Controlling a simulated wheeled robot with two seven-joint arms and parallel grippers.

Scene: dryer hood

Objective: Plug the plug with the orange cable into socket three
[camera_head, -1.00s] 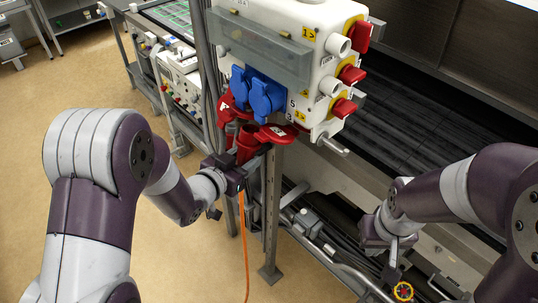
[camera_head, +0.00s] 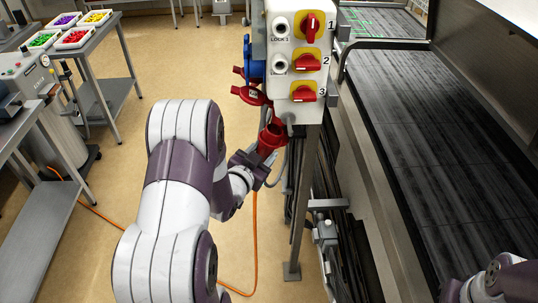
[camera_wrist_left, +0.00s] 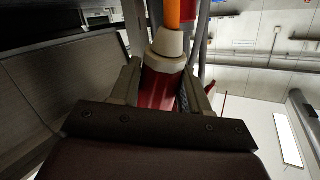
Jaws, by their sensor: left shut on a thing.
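The socket box (camera_head: 284,72) stands on a post, its side with red switches numbered 1, 2 and 3 facing me. Open red lids (camera_head: 250,95) show at its left. A red socket or plug body (camera_head: 271,137) is below the box, touching or very near my left gripper (camera_head: 250,163). The left wrist view shows that gripper shut on the red plug (camera_wrist_left: 158,90), which has a pale collar and an orange cable (camera_wrist_left: 181,12). The orange cable (camera_head: 254,225) hangs down to the floor in the head view. Whether the plug sits in a socket is hidden. My right gripper is out of view.
A conveyor (camera_head: 440,150) runs along the right. Metal tables (camera_head: 95,60) with trays of coloured pieces stand at the back left. The box's post (camera_head: 302,200) stands right of my left gripper. The floor on the left is mostly clear.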

